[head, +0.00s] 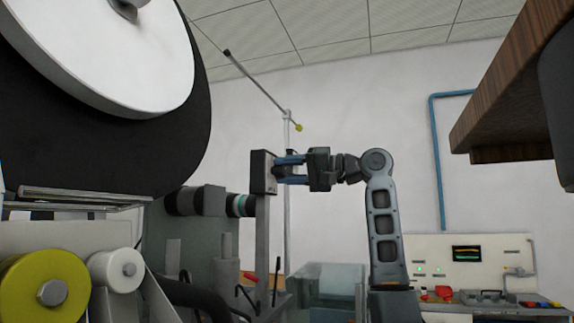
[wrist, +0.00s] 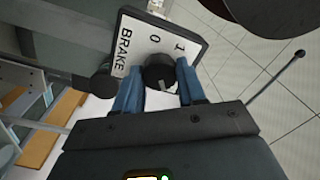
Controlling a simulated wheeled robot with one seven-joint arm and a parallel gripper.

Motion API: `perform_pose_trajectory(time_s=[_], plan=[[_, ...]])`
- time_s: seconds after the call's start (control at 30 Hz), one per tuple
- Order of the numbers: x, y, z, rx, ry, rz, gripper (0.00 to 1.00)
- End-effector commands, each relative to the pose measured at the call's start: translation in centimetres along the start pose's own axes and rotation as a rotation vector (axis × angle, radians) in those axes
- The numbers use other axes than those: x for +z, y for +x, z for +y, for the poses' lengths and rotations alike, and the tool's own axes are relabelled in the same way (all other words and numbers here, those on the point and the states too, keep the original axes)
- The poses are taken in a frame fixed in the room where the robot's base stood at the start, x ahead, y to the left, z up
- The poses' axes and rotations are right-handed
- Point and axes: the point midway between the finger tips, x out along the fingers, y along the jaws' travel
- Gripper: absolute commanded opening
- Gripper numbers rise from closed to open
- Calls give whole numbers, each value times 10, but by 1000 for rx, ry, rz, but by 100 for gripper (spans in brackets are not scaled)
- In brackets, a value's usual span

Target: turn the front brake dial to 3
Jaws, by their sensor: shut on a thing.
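The brake dial is a round black knob (wrist: 157,70) on a white plate (wrist: 138,36) in a dark frame, marked BRAKE, with 0 and 1 readable. A small pale mark shows on the knob, but I cannot tell the number it points to; the rest of the scale is hidden. My gripper (wrist: 160,80) has its two blue fingers on either side of the knob, shut on it. In the head view the dial's dark box (head: 262,172) stands on a grey post, seen from the side, with my gripper (head: 283,170) reaching it from the right.
A large white roll (head: 110,50) and a yellow roll (head: 48,288) are at the left. A thin rod (head: 260,90) slants above the dial box. A wooden shelf (head: 505,95) overhangs at upper right. A control panel (head: 470,258) stands at the lower right.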

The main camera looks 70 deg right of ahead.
Motion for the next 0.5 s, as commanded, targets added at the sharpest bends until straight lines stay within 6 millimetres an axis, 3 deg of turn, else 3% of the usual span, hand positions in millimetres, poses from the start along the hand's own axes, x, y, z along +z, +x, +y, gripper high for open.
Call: perform_pose_trajectory(time_s=[0.5], plan=[[0, -1, 2, 1, 89, 4, 9]])
